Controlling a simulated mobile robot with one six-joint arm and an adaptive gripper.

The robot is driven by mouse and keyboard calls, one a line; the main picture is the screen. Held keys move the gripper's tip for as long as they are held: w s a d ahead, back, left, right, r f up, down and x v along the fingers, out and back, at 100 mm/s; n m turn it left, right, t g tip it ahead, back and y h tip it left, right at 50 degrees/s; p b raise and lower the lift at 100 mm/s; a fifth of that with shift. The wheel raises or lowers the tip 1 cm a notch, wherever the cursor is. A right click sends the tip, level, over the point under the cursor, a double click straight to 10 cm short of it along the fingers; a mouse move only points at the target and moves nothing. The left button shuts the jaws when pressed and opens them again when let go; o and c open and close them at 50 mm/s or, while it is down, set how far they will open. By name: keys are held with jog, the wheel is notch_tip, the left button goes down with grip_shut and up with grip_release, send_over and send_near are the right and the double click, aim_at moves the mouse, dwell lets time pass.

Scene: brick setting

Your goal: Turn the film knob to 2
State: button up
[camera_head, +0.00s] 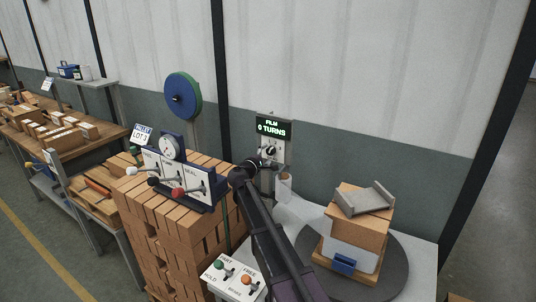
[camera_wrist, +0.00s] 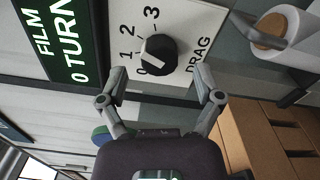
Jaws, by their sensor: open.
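The film knob (camera_wrist: 158,54) is round and black with a pale pointer line, on a white plate (camera_wrist: 190,22) marked 0, 1, 2, 3 and DRAG. The pointer seems to lie toward the low end of the scale; its exact number is unclear. In the head view the knob (camera_head: 270,151) sits under a display (camera_head: 273,128) reading FILM 0 TURNS, which also shows in the wrist view (camera_wrist: 62,38). My gripper (camera_wrist: 160,82) is open and empty, its fingertips spread either side of the knob's lower edge in the wrist view. Contact with the knob is not visible.
A switch box (camera_head: 232,279) is in front. A turntable (camera_head: 385,279) with stacked cartons is at right. A roll (camera_wrist: 280,32) juts out beside the knob plate.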

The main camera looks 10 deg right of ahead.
jog(key=v, duration=1)
jog(key=shift+s+a, duration=0.1)
jog(key=s+d+f+m+g+y, duration=0.2)
jog(key=s+d+f+m+g, duration=0.65)
jog(key=s+d+f, duration=0.4)
jog(key=s+f+m+g+y, duration=0.2)
jog(key=s+f+g+y, duration=0.1)
jog(key=s, duration=0.7)
jog(key=s+d+f+m+g+y, duration=0.1)
jog(key=s+f+m+g+y, duration=0.2)
jog(key=s, duration=0.7)
jog(key=y, duration=0.2)
jog(key=shift+d+y, duration=0.3)
